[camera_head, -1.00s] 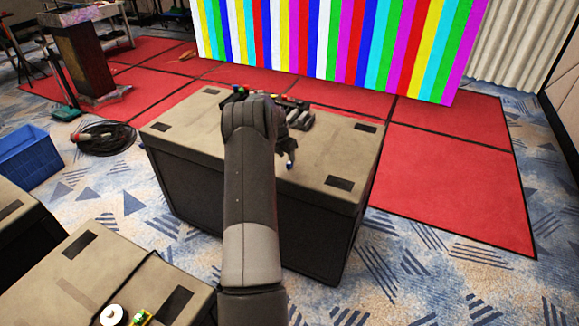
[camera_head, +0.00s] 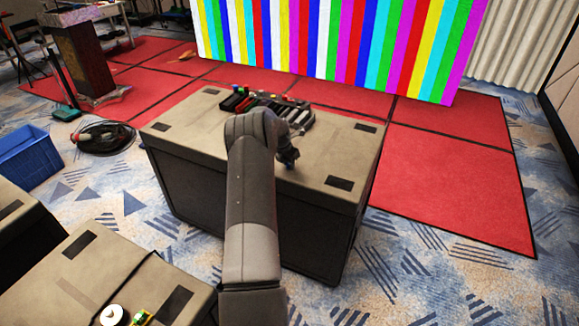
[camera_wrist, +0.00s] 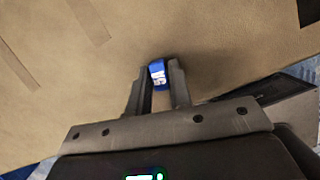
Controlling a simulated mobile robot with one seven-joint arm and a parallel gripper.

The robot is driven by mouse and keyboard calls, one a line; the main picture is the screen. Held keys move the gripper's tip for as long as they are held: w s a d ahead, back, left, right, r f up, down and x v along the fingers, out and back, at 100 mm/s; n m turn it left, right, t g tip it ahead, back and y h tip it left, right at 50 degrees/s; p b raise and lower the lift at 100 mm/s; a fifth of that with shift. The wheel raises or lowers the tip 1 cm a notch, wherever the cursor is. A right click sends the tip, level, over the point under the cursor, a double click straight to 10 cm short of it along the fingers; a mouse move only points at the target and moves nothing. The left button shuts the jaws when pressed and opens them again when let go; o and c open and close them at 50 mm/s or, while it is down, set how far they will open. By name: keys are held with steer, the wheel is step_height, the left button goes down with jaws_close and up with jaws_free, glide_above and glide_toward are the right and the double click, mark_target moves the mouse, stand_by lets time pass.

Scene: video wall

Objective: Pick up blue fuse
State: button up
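The blue fuse (camera_wrist: 158,73) is a small blue piece with a pale label. In the wrist view it sits between the tips of my gripper (camera_wrist: 159,72). The two dark fingers are close together, and the fuse fills the narrow gap between them. In the head view my gripper (camera_head: 287,158) points down at the top of the large tan case (camera_head: 235,178), right of its middle. Only a speck of blue shows at its tip there. I cannot tell whether the fuse still touches the case top.
A dark rack with several coloured pieces (camera_head: 268,101) stands at the back of the case top. A striped video wall (camera_head: 330,40) stands behind. A blue crate (camera_head: 28,157) is at the far left.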

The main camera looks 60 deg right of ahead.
jaws_close()
steer(key=shift+r, duration=0.1)
